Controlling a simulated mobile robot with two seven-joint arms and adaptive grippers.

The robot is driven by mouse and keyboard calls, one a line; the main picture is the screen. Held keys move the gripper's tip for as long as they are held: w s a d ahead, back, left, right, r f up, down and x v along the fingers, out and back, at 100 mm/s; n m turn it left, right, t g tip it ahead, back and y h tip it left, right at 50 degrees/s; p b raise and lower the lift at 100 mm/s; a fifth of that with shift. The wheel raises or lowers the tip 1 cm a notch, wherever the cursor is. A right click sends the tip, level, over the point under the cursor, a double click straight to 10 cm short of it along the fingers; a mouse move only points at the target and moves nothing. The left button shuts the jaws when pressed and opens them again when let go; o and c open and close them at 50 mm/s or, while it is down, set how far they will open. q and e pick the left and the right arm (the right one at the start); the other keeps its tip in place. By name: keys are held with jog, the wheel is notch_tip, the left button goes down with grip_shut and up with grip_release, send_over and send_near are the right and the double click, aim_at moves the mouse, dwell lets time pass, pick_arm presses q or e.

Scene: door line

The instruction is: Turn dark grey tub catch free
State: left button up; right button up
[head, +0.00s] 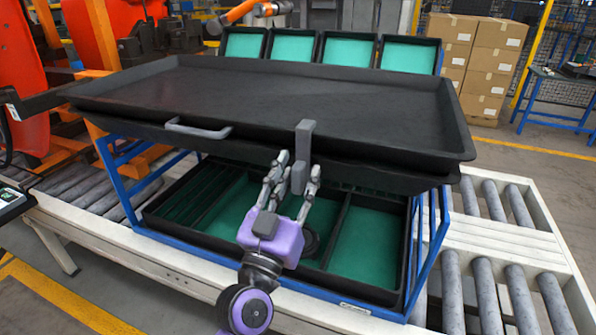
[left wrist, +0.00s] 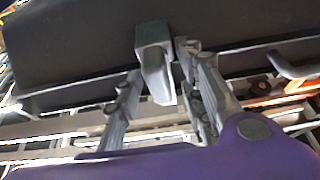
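The dark grey tub (head: 270,95) is a wide, shallow black tub on a blue frame. Its catch (head: 305,141) is a grey upright block with a lever hanging down on the front edge; it also shows in the left wrist view (left wrist: 156,70). My left gripper (head: 298,168) has a purple body and comes up from below. Its fingers are apart, one on each side of the catch's lower part, which also shows in the left wrist view (left wrist: 158,75). Small gaps seem to show; contact is hard to tell. My right gripper is not in view.
A grey handle (head: 198,129) is on the tub's front, left of the catch. Below is a black crate with a green floor (head: 360,245). Roller conveyors (head: 487,290) lie on both sides. Several green-lined bins (head: 345,52) stand behind. Orange machinery is at the left.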

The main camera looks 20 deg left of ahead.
pick_arm(q)
jog(key=shift+w, duration=0.2)
jog(key=shift+c, duration=0.4)
grip_shut()
jog(key=shift+w, duration=0.1)
